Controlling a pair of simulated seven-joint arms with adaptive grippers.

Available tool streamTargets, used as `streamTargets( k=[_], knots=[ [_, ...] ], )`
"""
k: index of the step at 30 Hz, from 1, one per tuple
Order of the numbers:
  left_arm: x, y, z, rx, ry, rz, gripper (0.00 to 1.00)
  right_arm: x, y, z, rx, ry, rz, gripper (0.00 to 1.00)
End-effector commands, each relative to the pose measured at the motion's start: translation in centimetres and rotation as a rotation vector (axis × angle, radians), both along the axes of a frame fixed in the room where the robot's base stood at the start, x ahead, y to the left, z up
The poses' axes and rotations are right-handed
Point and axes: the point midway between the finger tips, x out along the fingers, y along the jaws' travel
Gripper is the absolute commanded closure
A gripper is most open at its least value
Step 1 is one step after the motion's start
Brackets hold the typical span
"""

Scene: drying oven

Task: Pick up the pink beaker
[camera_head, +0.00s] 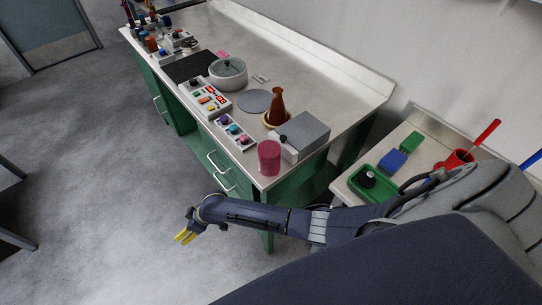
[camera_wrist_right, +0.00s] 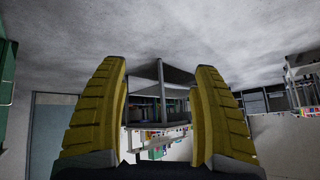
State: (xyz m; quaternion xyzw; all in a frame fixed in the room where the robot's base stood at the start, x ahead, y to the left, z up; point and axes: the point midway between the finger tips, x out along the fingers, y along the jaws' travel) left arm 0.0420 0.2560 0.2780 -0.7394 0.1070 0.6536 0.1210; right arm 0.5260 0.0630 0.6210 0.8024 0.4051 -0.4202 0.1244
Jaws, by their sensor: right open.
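The pink beaker (camera_head: 269,158) stands upright on the near end of the grey bench top, close to its front edge. My right gripper (camera_head: 186,238) has yellow fingers and is out over the floor, in front of the bench, below and left of the beaker in the head view. In the right wrist view its two yellow fingers (camera_wrist_right: 160,115) are wide apart with nothing between them. The beaker does not show in the wrist view. My left gripper is not in view.
A grey box (camera_head: 305,134) stands just right of the beaker, with a brown flask (camera_head: 277,107) behind it. A small panel with coloured knobs (camera_head: 236,133) lies to the left. A side table holds a green tray (camera_head: 374,187) and a red mug (camera_head: 455,163).

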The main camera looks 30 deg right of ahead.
Motion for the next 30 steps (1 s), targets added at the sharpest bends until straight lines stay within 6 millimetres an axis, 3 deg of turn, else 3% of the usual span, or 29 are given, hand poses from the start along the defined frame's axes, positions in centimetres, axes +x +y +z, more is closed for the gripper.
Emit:
streamTargets(
  k=[1, 6, 10, 13, 16, 20, 26, 30],
  knots=[
    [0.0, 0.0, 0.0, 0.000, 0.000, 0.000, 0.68, 0.3, 2.2, 3.6, 0.013, -0.026, 0.080, 0.34],
    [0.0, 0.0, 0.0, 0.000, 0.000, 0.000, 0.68, -3.5, 7.7, 13.0, 0.014, -0.057, 0.375, 0.34],
    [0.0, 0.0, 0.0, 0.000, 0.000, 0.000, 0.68, -8.5, 9.1, 18.1, -0.034, -0.069, 0.617, 0.34],
    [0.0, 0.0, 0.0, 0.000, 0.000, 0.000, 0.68, -12.3, 8.1, 20.7, -0.100, -0.077, 0.801, 0.34],
    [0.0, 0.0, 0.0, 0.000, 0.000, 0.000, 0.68, -14.8, 5.2, 22.5, -0.188, -0.084, 0.965, 0.34],
    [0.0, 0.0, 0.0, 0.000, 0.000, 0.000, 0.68, -15.0, -0.9, 24.7, -0.323, -0.099, 1.142, 0.34],
    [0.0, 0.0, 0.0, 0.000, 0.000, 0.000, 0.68, -10.5, -12.3, 29.8, -0.508, -0.135, 1.314, 0.34],
    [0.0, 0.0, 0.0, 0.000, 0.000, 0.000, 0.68, -7.9, -19.5, 34.3, -0.596, -0.161, 1.398, 0.34]
  ],
)
